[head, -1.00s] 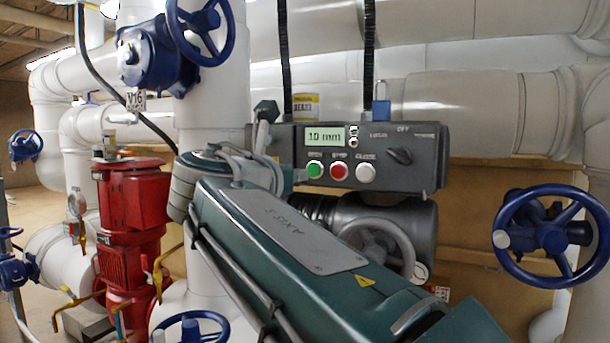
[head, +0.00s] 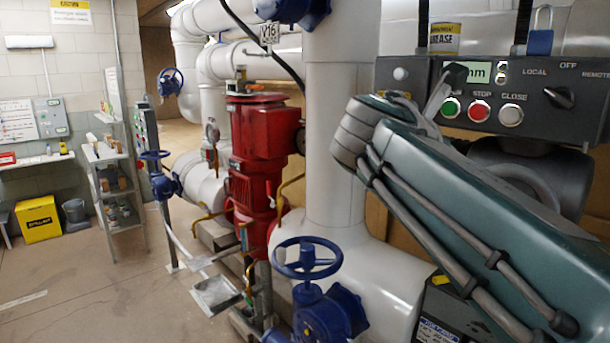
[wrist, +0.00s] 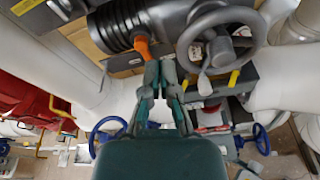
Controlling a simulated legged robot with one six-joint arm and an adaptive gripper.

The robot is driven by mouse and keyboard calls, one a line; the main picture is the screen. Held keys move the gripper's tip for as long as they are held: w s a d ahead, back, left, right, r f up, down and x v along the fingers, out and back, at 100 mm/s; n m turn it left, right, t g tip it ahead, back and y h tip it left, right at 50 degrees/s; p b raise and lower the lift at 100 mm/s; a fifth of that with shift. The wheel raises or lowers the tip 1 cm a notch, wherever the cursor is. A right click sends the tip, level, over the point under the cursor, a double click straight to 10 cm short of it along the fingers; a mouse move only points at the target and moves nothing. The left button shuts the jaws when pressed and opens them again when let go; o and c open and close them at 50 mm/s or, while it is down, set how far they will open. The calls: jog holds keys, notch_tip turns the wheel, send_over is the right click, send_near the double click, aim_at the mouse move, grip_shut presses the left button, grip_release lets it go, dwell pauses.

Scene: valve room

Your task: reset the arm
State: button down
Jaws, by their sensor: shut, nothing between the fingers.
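My gripper (wrist: 159,72) shows in the wrist view, its fingers closed with nothing between them. The fingertips lie just below an orange part (wrist: 143,47) in the picture; I cannot tell whether they touch it. A dark actuator body (wrist: 170,18) with a grey handwheel (wrist: 222,38) is beyond the fingers. In the head view my teal arm reaches from the lower right up toward the control box (head: 540,95). A dark piece of the arm's end partly covers the box's display (head: 480,72). The fingers cannot be made out there.
A white vertical pipe (head: 335,150) stands left of my arm, with a blue handwheel valve (head: 307,258) low in front. A red pump (head: 262,155) is farther left. A shelf rack (head: 115,190) and yellow box (head: 38,218) stand at the far left. Open floor (head: 100,275) lies between.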

jog(key=s+a+f+m+g+y, duration=0.1)
jog(key=s+f+m+y, duration=0.3)
jog(key=f, duration=0.6)
jog(key=s+a+f+m+g+y, duration=0.1)
jog(key=s+a+f+m+y, duration=0.3)
jog(key=s+f+m, duration=0.4)
jog(key=s+a+f+m+g+y, duration=0.2)
jog(key=s+f+m, duration=0.5)
jog(key=f+m, duration=0.4)
notch_tip(320, 180, down, 3)
jog(key=shift+a+f+y, duration=0.1)
jog(key=shift+a+y, duration=0.2)
jog(key=shift+y, duration=0.6)
